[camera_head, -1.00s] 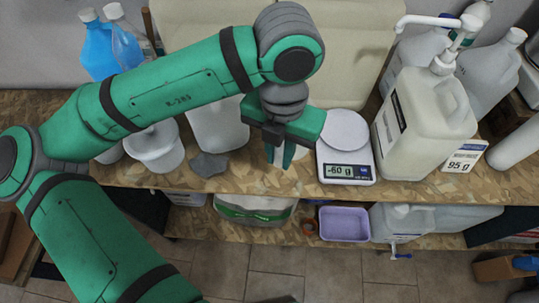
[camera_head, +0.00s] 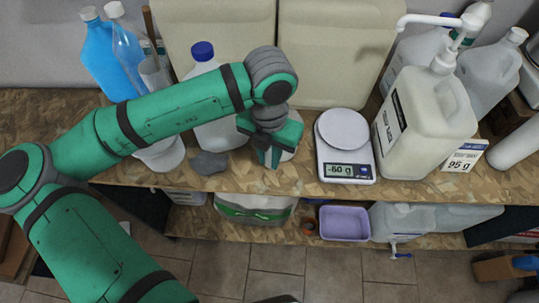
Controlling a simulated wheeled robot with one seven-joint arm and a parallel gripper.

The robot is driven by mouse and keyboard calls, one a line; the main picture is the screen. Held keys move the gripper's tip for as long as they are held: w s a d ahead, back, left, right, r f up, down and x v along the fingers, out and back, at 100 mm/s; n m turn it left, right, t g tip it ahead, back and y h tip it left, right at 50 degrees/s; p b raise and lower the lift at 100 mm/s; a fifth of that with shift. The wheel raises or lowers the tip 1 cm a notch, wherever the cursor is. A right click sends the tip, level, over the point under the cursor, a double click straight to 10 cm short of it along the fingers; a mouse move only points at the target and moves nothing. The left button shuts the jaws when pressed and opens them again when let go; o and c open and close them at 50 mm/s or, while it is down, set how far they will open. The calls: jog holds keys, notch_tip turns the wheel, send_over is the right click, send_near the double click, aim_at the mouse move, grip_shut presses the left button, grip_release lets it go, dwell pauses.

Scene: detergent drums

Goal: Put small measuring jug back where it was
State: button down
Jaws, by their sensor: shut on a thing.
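My gripper (camera_head: 269,159) is low over the front part of the wooden shelf, left of the scale, fingers pointing down and close together. The digital scale (camera_head: 345,150) stands just to the right with an empty round plate and reads -60 g.
A large pump jug (camera_head: 420,125) with a 95 g card (camera_head: 464,157) stands right of the scale. A grey piece (camera_head: 208,163) and a white tub (camera_head: 163,156) are to the left. Large drums (camera_head: 335,50) stand behind. A lilac tray (camera_head: 344,223) sits on the lower shelf.

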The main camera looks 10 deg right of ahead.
jog(key=shift+f, duration=0.15)
jog(key=c, duration=1.6)
grip_release()
jog(key=shift+c, duration=0.2)
notch_tip(320, 180, up, 12)
jog(key=shift+r, duration=0.2)
jog(key=shift+w, duration=0.1)
